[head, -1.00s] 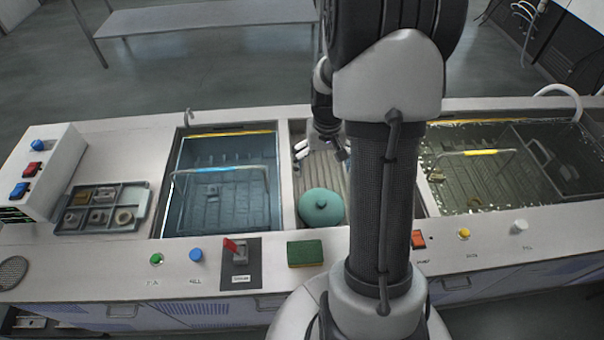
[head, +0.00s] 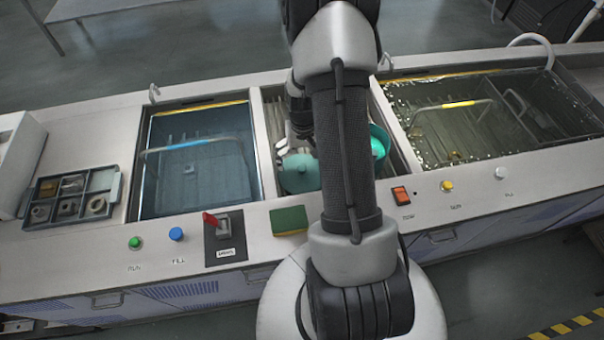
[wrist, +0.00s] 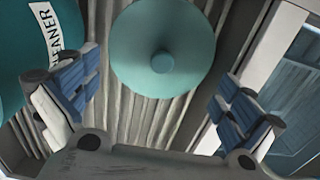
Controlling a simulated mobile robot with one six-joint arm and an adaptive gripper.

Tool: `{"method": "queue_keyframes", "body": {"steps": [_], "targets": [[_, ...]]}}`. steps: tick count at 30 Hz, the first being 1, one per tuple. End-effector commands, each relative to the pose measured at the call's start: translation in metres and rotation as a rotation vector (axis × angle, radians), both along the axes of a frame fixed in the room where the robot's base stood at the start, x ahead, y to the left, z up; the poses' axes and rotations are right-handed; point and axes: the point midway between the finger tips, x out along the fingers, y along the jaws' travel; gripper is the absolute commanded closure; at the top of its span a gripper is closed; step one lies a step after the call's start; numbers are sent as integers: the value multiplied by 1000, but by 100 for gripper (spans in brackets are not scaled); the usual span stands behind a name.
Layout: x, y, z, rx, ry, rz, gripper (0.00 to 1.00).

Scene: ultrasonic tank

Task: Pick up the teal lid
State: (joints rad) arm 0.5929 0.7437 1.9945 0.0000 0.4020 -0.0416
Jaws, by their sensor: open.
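The teal lid (head: 300,174) is a round disc with a small knob. It lies on the ribbed drain area between the two tanks, partly hidden by my arm in the head view. In the wrist view the teal lid (wrist: 162,48) is ahead of my gripper, its knob near the middle. My gripper (wrist: 163,108) is open and empty, with its blue-padded fingers apart on either side below the lid in the picture. In the head view my gripper (head: 297,142) is just behind the lid, partly hidden by my arm.
A teal container labelled "CLEANER" (wrist: 30,50) stands close to the left finger; it also shows right of my arm in the head view (head: 378,142). The left tank (head: 195,165) and right tank (head: 470,120) flank the drain area. A green sponge (head: 289,220) lies in front.

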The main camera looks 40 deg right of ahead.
Motion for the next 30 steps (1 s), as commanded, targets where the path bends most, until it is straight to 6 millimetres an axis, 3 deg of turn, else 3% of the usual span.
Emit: {"method": "queue_keyframes", "body": {"steps": [9,17,30], "targets": [[1,2,-46,2,3,0,0],[1,2,-49,1,1,0,0],[1,2,-49,1,1,0,29]]}}
